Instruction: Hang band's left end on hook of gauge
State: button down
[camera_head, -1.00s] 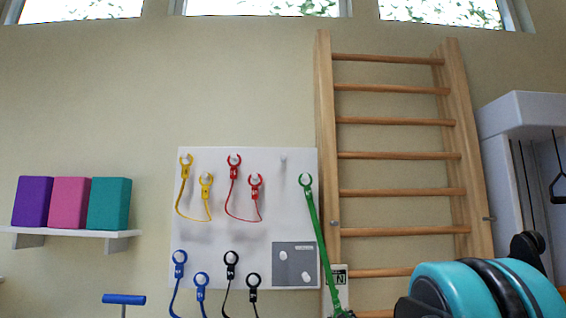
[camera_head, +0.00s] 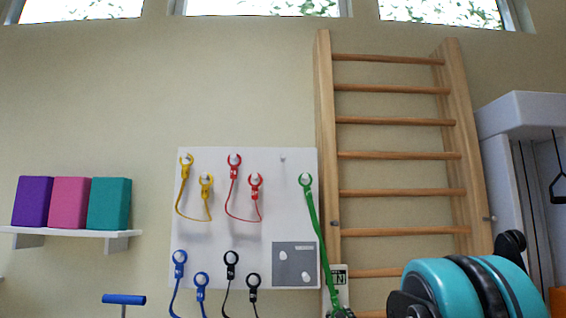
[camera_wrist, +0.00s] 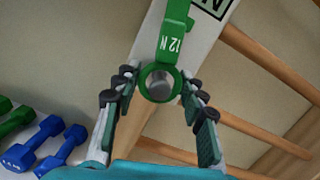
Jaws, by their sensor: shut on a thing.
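The green band (camera_head: 316,225) hangs by its upper end ring from a peg on the white board and runs down to the gauge (camera_head: 340,281) beside the wall bars. In the wrist view its other end, a green ring (camera_wrist: 144,89) with a "12 N" tab (camera_wrist: 172,42), sits between the fingers of my gripper (camera_wrist: 159,82), which is shut on it. A round grey metal end, seemingly the gauge's hook (camera_wrist: 160,84), shows inside the ring. I cannot tell whether the ring rests on it. The white gauge body (camera_wrist: 204,32) lies behind the band.
Yellow, red, blue and black bands hang on the white board (camera_head: 225,224). Wooden wall bars (camera_head: 400,156) rise close to the right of the gauge. Blue and green dumbbells (camera_wrist: 35,143) lie at lower left in the wrist view.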

jog(key=shift+a+r, duration=0.1)
jog(key=shift+r, duration=0.3)
dwell(0.3)
jog(key=c, duration=0.8)
grip_release()
jog(key=shift+o, duration=0.8)
jog(key=s, duration=0.8)
